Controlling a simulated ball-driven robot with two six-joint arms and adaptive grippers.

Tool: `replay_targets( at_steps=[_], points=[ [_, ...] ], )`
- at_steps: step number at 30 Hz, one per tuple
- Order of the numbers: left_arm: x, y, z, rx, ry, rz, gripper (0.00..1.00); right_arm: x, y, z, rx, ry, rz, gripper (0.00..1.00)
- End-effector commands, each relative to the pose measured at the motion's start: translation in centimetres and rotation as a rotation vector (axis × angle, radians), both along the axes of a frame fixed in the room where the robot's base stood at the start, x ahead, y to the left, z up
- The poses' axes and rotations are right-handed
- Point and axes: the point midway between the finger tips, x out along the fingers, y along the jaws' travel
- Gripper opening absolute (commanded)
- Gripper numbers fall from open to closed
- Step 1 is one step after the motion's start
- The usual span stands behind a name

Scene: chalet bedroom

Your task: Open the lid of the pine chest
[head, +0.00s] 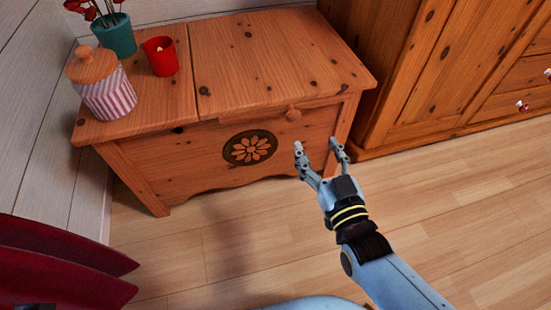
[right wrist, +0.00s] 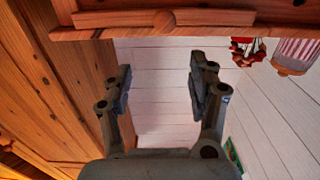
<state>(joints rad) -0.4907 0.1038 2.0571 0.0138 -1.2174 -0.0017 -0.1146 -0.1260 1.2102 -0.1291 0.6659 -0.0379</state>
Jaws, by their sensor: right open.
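The pine chest (head: 190,170) stands against the wall with a carved flower on its front. Its lid (head: 265,60) is the right part of the top and lies down, closed as far as I can see. My left gripper is not in view.
On the chest top's left part stand a striped jar (head: 108,95), a red candle holder (head: 161,57) and a teal pot (head: 115,36) with red flowers. A pine wardrobe (head: 420,80) stands close on the right. Dark red curved shapes (head: 60,260) fill the lower left. Floor in front is clear.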

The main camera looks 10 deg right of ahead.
Motion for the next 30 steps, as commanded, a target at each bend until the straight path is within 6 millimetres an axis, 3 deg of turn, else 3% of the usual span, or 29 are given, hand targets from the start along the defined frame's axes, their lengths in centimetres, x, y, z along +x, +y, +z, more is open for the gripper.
replay_targets(
  at_steps=[1, 9, 14, 24, 30],
  points=[
    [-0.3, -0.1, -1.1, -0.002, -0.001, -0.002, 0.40, 0.3, 0.2, -1.3, 0.006, -0.003, -0.003, 0.59],
    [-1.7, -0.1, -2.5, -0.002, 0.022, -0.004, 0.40, 1.5, 0.8, -2.2, 0.019, -0.009, -0.008, 0.59],
    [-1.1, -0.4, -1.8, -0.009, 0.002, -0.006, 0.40, 3.8, 0.8, -2.2, 0.019, -0.010, -0.008, 0.59],
    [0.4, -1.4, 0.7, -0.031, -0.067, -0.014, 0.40, 10.1, 1.0, -2.3, 0.020, -0.007, -0.008, 0.59],
    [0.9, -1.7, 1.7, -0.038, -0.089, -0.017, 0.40, 11.7, 1.1, -2.2, 0.020, -0.006, -0.008, 0.59]
  ],
)
